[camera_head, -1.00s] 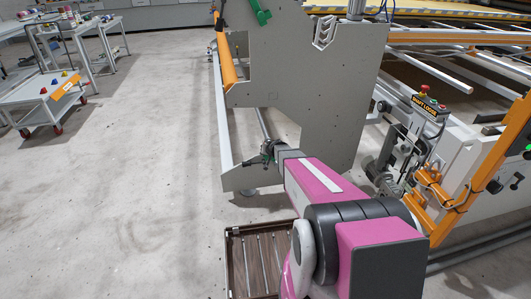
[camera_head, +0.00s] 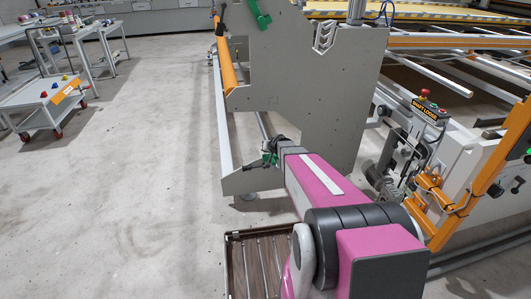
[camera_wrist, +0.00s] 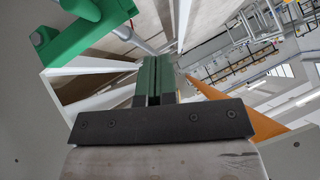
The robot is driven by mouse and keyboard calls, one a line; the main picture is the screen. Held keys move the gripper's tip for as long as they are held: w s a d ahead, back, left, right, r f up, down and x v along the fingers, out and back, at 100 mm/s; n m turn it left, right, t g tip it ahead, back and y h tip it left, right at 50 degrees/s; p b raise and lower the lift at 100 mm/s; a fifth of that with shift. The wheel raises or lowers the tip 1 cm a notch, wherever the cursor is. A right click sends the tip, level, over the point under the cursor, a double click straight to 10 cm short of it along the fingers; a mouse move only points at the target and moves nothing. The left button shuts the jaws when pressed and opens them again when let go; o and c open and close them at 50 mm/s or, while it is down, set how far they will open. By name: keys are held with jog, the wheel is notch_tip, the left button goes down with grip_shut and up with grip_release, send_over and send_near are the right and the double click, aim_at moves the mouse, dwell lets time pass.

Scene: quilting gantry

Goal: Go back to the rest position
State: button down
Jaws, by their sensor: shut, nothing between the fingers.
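My gripper (camera_head: 270,159) shows small at the far end of my magenta arm in the head view, in front of the lower part of the grey machine end plate (camera_head: 315,100). In the wrist view its green fingers (camera_wrist: 158,75) lie together with nothing between them. A green handle-like part (camera_wrist: 85,30) fills the upper left of the wrist view. I cannot tell whether the fingers touch anything.
The gantry frame with orange bars (camera_head: 510,145) and a control box with a red button (camera_head: 425,105) stands at right. A slatted dark tray (camera_head: 258,262) lies low beside my arm. A wheeled cart (camera_head: 45,100) stands far left. The floor (camera_head: 130,200) at left is clear.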

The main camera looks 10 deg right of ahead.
jog(key=s+r+g+h, duration=0.1)
jog(key=s+r+g, duration=0.3)
jog(key=s, duration=1.1)
jog(key=s+r+n+g+h, duration=0.1)
jog(key=s+r+g, duration=0.3)
jog(key=s, duration=1.1)
jog(key=shift+s+r+g+h, duration=0.4)
jog(key=shift+g+h, duration=0.1)
jog(key=shift+h, duration=0.3)
jog(key=shift+a, duration=0.1)
